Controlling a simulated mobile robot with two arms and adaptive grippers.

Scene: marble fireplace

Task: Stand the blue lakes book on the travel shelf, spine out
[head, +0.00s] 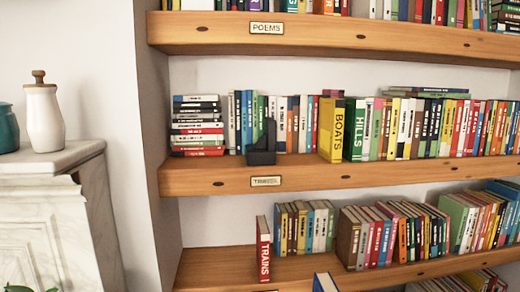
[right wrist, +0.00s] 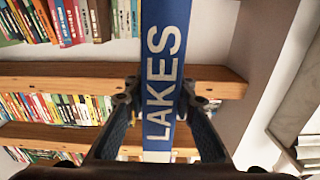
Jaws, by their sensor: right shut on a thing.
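The blue lakes book (right wrist: 160,70) is in my right gripper (right wrist: 160,92), its blue spine with white LAKES letters facing the right wrist camera. In the head view a blue book top with a pale edge (head: 325,283) shows at the bottom edge, low and in front of the shelves. The travel shelf (head: 340,175) is the middle board, with a small, blurred label (head: 266,181). On it are a dark bookend (head: 262,146), a yellow BOATS book (head: 331,130) and a green HILLS book (head: 357,130). Between bookend and BOATS is a front space, with books standing farther back. My left gripper is out of view.
A stack of flat books (head: 197,126) lies at the travel shelf's left end. The POEMS shelf (head: 330,38) is above. A white jar (head: 44,118) and teal pot (head: 7,128) sit on the marble mantel (head: 55,158) at left.

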